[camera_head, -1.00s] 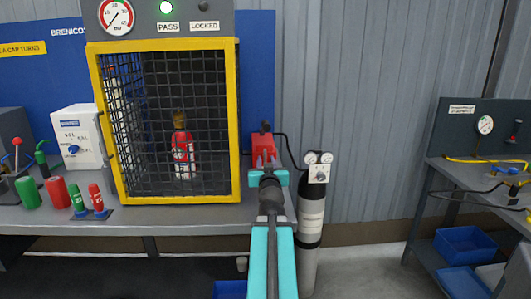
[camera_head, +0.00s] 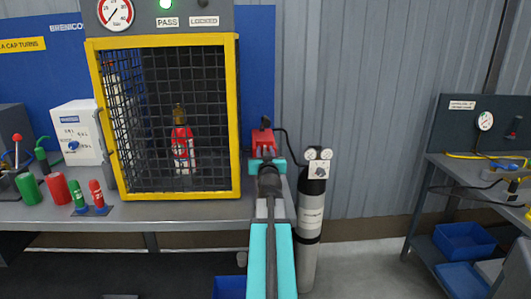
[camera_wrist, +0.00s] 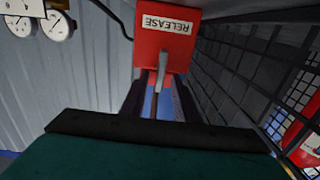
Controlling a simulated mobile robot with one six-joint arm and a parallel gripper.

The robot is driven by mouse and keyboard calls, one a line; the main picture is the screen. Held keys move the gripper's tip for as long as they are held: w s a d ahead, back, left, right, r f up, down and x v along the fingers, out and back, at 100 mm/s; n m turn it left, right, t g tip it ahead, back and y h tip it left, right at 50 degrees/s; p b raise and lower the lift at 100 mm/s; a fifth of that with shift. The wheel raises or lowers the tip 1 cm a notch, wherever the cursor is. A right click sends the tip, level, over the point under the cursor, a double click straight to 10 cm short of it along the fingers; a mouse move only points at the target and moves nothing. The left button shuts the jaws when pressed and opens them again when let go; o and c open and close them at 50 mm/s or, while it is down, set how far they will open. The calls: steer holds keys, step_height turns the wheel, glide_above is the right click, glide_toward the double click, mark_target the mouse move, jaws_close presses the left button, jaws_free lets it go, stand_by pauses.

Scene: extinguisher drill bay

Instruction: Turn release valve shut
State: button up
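The red release valve box (camera_head: 262,136) is mounted just right of the yellow-framed cage. In the wrist view the box (camera_wrist: 168,40) carries an upside-down RELEASE label, and a grey lever (camera_wrist: 164,72) sticks out below the label. My gripper (camera_wrist: 159,92) has its two dark fingers on either side of the lever, with gaps showing between them and it. In the head view my gripper (camera_head: 265,156) is right in front of the box, and my wrist hides its lower part and the lever.
The mesh cage (camera_head: 235,120) stands close on the left, with a red and white extinguisher (camera_head: 182,148) inside. A grey cylinder with gauges (camera_head: 312,205) stands close on the right. A green lamp is lit above PASS (camera_head: 168,22).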

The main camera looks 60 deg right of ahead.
jaws_close()
steer(key=shift+m, duration=0.5)
steer(key=m, duration=0.8)
steer(key=s+f+m, duration=0.1)
steer(key=m, duration=0.2)
steer(key=shift+d+m, duration=0.4)
steer(key=m, duration=0.3)
steer(key=m+p, duration=0.1)
steer(key=m, duration=0.1)
steer(key=shift+s+f, duration=0.1)
steer(key=shift+f, duration=0.2)
